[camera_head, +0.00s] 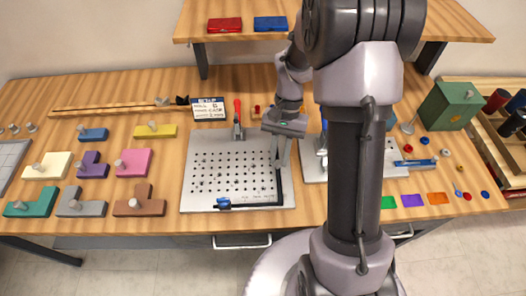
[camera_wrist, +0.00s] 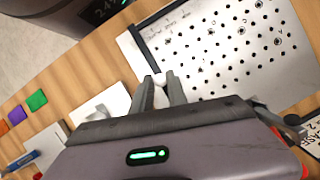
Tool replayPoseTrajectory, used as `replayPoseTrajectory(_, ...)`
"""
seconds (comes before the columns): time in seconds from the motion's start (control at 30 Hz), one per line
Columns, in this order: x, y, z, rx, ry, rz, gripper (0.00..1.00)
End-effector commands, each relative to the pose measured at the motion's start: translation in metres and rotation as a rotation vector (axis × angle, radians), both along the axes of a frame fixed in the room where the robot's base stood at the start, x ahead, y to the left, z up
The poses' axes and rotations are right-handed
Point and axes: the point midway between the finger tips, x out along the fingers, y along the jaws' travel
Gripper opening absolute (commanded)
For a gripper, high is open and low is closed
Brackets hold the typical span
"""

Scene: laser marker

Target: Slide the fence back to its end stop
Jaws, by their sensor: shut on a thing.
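The perforated metal plate (camera_head: 232,152) lies on the wooden bench. The black bar that looks like the fence (camera_head: 280,188) runs along its right side, and a thin dark strip lies along its front edge. My gripper (camera_head: 281,163) is low over the plate's right side. In the wrist view, my gripper (camera_wrist: 163,90) is shut on a small pale knob (camera_wrist: 160,79) at the end of the black fence bar (camera_wrist: 145,48). The fingers hide most of the knob. The end stop cannot be made out for certain.
A red-handled clamp (camera_head: 238,120) stands at the plate's back edge. Coloured knobbed blocks, such as a pink one (camera_head: 134,162), lie to the left. A green box (camera_head: 449,106) stands at the right.

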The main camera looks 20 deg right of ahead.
Motion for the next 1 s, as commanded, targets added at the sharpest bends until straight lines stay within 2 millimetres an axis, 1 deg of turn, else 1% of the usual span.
replayPoseTrajectory(0.03,-0.002,-0.007,0.003,-0.001,0.0,-0.002,0.0)
replayPoseTrajectory(0.13,-0.005,-0.015,0.002,-0.001,-0.002,0.0,0.0)
replayPoseTrajectory(0.43,-0.005,-0.018,0.0,-0.003,-0.003,0.003,0.0)
replayPoseTrajectory(0.47,-0.005,-0.018,0.0,-0.004,-0.002,0.003,0.25)
replayPoseTrajectory(0.53,-0.005,-0.017,0.0,-0.003,-0.003,0.003,0.38)
replayPoseTrajectory(0.57,-0.005,-0.017,0.0,-0.003,-0.002,0.003,0.41)
replayPoseTrajectory(0.87,-0.005,-0.017,0.001,-0.002,-0.001,0.001,0.41)
replayPoseTrajectory(0.97,-0.002,-0.019,0.012,-0.001,-0.003,0.001,0.41)
replayPoseTrajectory(1.0,0.001,-0.02,0.02,-0.001,-0.003,0.0,0.41)
